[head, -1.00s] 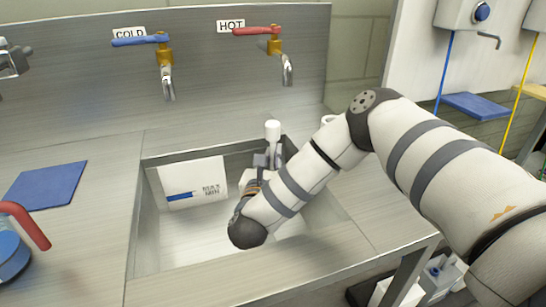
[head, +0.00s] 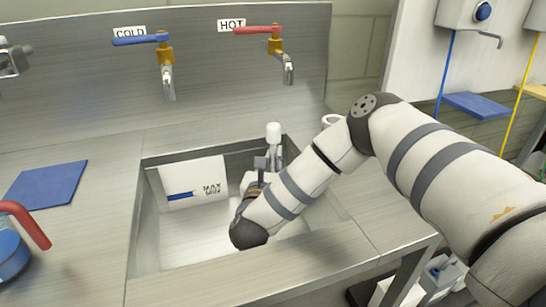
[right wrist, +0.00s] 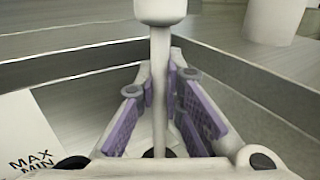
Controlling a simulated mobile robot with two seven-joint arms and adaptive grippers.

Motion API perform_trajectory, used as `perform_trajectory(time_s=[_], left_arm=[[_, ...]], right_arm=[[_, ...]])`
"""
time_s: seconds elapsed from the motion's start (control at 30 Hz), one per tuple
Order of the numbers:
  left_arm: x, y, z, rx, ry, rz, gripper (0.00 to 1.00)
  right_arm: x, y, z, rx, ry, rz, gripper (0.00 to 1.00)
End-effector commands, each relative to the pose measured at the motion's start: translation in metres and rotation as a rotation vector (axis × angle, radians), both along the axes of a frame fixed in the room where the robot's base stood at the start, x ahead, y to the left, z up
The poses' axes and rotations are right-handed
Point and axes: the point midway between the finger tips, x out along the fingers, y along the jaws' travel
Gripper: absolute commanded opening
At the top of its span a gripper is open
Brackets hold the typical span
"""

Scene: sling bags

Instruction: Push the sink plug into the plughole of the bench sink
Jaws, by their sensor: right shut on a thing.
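The bench sink (head: 150,225) is a grey metal basin set into the bench. My right gripper (head: 264,166) reaches down into it near its back right corner, partly hidden by my own wrist. It is shut on the upright white stem of what appears to be the sink plug (head: 273,132). In the right wrist view the plug's stem (right wrist: 160,75), with a thick white knob on top, stands between the purple-padded fingers (right wrist: 160,110). The plug's lower end and the plughole are hidden in both views. My left gripper is not in view.
A white panel marked MAX MIN (head: 205,176) is at the sink's back wall. The blue-handled cold tap (head: 166,75) and red-handled hot tap (head: 287,65) are behind. A blue mat (head: 45,185) and a red-handled jug (head: 12,250) are left; a white cup (head: 331,120) stands behind right.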

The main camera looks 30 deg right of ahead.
Motion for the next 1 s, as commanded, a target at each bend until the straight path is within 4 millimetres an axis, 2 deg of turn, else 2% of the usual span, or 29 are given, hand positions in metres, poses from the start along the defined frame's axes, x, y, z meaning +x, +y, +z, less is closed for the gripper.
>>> perform_trajectory(time_s=[1.0], left_arm=[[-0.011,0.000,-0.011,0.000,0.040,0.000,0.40]], right_arm=[[0.000,0.000,-0.027,0.001,0.001,0.000,0.00]])
